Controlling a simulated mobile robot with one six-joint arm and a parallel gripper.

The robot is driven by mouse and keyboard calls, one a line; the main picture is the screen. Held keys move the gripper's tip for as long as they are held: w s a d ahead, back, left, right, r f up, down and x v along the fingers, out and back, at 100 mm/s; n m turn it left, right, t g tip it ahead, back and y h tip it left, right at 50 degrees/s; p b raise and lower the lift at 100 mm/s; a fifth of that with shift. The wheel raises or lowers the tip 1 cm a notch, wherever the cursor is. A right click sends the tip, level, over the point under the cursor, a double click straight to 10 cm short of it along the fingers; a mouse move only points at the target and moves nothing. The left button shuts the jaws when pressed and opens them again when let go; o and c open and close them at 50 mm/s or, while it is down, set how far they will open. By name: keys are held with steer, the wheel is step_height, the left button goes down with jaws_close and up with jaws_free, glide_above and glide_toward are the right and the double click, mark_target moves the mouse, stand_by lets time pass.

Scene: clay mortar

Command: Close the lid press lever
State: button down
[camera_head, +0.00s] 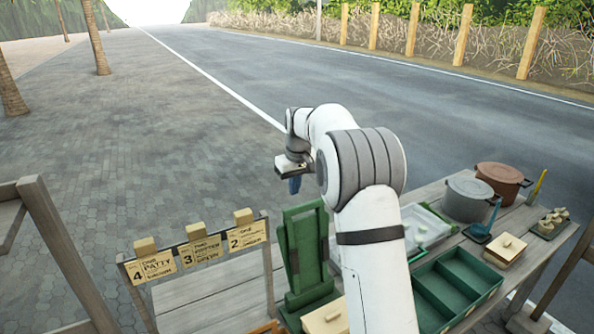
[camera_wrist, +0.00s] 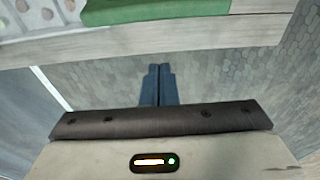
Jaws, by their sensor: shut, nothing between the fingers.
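A green press (camera_head: 305,250) stands on the table to the left of my arm, its tall green frame upright and leaning slightly. I take the long green bar on its front as the lever, but its exact position is hard to make out. My gripper (camera_head: 294,186) hangs in the air above and beyond the press, pointing down, clear of it. In the wrist view my blue fingers (camera_wrist: 158,85) are together with nothing between them. A green edge (camera_wrist: 150,10) shows at the top there; I cannot tell whether it belongs to the press. My arm hides part of the table.
A card rack (camera_head: 200,252) with numbered tags is left of the press. To the right are a green divided tray (camera_head: 455,290), a wooden-lidded box (camera_head: 505,250), a grey pot (camera_head: 467,199) and a brown pot (camera_head: 503,180). Paved ground beyond the table is clear.

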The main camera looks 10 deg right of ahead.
steer(key=s, duration=0.1)
steer(key=s+f+p, duration=0.1)
steer(key=s+d, duration=0.1)
steer(key=shift+s+d+f, duration=0.1)
steer(key=shift+s+f, duration=0.05)
steer(key=shift+s, duration=0.1)
steer(key=shift+s, duration=0.1)
stand_by(0.3)
